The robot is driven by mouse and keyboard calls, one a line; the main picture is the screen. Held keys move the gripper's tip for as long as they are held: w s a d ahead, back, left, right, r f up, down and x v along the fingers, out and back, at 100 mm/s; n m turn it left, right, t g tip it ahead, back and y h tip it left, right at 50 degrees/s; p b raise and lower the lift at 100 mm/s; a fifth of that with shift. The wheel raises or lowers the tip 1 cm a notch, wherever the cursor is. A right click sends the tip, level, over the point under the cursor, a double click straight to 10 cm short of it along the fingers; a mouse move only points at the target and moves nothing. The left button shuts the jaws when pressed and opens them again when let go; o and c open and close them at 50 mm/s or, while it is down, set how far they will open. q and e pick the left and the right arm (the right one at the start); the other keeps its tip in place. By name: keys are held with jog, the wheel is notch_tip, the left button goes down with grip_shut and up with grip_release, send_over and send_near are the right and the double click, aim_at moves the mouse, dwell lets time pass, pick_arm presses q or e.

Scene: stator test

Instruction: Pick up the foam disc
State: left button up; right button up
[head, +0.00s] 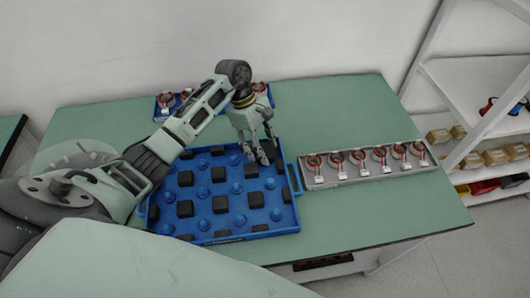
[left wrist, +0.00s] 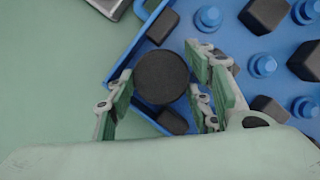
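The foam disc (left wrist: 162,77) is a dark, round, flat piece in the middle of the left wrist view, over a corner of the blue tray (left wrist: 120,68). My left gripper (head: 260,153) points down at the far right corner of the tray in the head view. In the left wrist view its fingers stand on either side of the disc, with a narrow gap at the left finger. It looks open around the disc, not closed on it. In the head view the fingers largely hide the disc. My right gripper is not in view.
The tray holds dark blocks (head: 219,204) and blue pegs (head: 239,220) in rows. A grey rack (head: 345,182) with several red-ringed parts lies right of it. A second blue tray (head: 160,116) sits behind my arm. The green table's front right (head: 400,215) is clear.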

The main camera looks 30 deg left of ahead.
aim_at(271, 151)
pick_arm(q)
jog(key=shift+c, duration=1)
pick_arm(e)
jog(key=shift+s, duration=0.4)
pick_arm(q)
jog(key=shift+r, duration=0.1)
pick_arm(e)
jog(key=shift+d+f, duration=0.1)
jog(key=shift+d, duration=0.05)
pick_arm(q)
jog(key=shift+w+r+b, duration=0.1)
jog(key=shift+r+b, duration=0.3)
jog(key=shift+r, duration=0.2)
notch_tip(271, 151, up, 3)
jog(key=shift+w+f+b, duration=0.1)
jog(key=shift+b, duration=0.5)
jog(key=w+d+r+b, duration=0.3)
jog(key=w+d+r, duration=0.3)
jog(key=w, duration=0.3)
jog(key=shift+d+r+b, duration=0.4)
jog(key=shift+d, duration=0.05)
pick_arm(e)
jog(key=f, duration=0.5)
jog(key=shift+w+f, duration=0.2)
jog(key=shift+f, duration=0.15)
